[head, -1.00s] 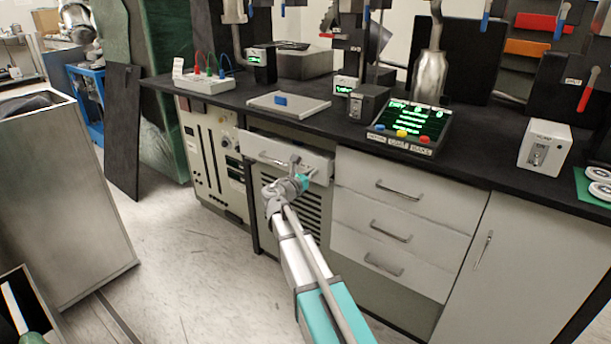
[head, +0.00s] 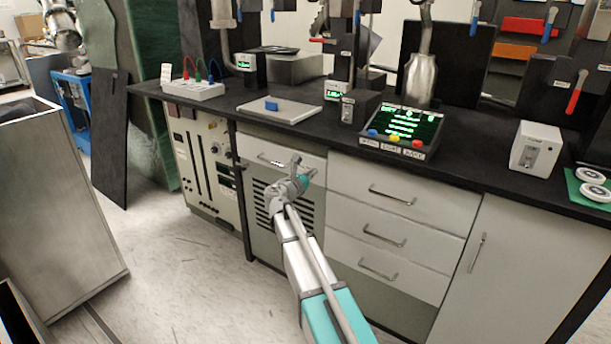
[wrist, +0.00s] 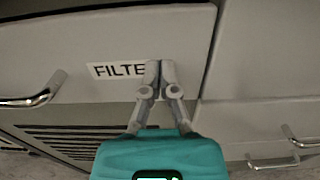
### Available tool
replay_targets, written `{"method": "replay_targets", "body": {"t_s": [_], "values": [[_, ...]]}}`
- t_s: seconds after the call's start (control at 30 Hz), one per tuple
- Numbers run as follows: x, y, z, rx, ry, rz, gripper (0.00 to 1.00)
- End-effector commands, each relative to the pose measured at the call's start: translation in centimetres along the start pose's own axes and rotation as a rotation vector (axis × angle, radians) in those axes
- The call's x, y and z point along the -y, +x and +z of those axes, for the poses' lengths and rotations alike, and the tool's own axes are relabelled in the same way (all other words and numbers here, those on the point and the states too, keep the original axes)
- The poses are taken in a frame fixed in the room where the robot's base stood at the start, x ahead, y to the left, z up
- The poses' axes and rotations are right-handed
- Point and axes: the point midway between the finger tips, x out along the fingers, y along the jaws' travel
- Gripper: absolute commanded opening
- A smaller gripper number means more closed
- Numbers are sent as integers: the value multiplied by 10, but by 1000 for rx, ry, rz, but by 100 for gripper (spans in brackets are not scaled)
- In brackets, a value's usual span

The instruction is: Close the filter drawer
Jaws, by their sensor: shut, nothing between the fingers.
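The filter drawer (head: 282,149) has a light grey front under the left part of the black counter. In the head view its front looks about flush with the drawer fronts to its right. In the wrist view the drawer front (wrist: 75,40) fills the upper left, with a bar handle (wrist: 32,92) at left and a white FILTER label (wrist: 112,71). My gripper (head: 296,158) is shut and empty, at the right part of the drawer front. In the wrist view its fingertips (wrist: 159,66) cover the label's right end and seem to touch the front; exact contact is hard to tell.
A vented panel (head: 285,208) lies below the drawer. Several other drawers (head: 395,203) and a cabinet door (head: 520,250) stand to the right. A control rack (head: 205,165) is at left. A tall metal bin (head: 55,210) stands far left, with open floor between.

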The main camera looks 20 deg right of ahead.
Motion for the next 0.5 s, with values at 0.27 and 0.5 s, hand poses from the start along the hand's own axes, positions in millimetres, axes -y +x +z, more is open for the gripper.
{"method": "replay_targets", "body": {"t_s": [0.27, 0.5], "values": [[-2, 7, 2, 6, -6, -6, 0], [-4, -3, 2, 7, -6, -4, 0]]}}
